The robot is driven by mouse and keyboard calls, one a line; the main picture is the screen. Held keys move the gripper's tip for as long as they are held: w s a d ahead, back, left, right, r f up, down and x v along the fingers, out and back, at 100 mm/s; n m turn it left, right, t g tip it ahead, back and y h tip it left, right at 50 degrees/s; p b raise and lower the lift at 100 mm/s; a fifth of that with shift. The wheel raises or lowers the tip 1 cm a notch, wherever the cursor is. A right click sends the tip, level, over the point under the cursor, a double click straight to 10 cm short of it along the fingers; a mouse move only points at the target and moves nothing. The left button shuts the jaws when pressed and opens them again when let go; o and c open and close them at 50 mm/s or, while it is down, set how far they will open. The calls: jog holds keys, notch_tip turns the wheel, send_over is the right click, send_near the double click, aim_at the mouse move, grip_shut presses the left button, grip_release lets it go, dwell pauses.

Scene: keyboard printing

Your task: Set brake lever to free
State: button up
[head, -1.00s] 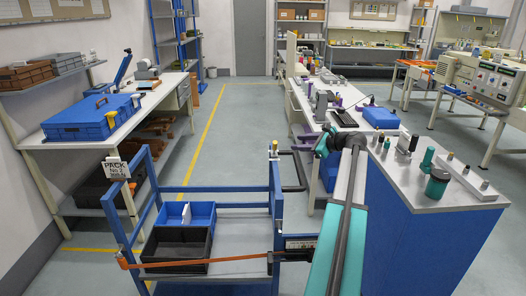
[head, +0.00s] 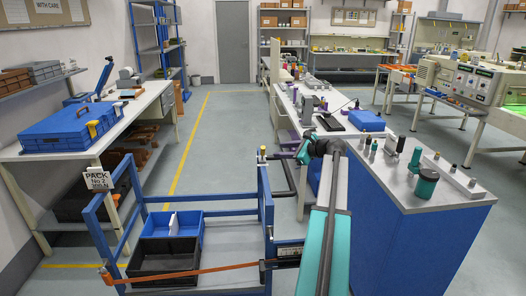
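The blue-framed cart (head: 266,212) stands low in the middle. A post with a yellow top (head: 263,154) rises at its far right corner, with a dark bar (head: 280,166) beside it. I cannot tell whether this is the brake lever; no part is clearly readable as one, nor is its setting. My arm reaches forward from the bottom, right of the cart. My gripper (head: 304,151) is at its far end, pointing left, near the post and the bench edge. The fingers are too small to tell open from shut, and I see nothing held.
The cart carries a black bin (head: 165,260) and a blue bin (head: 187,227); an orange strap (head: 190,273) crosses its front. A bench with a blue side (head: 420,245) stands right, bearing a green jar (head: 427,184). A table with a blue case (head: 68,127) stands left. The aisle between is clear.

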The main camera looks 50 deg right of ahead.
aim_at(263, 154)
jog(key=p+x, duration=0.2)
jog(key=x, duration=1)
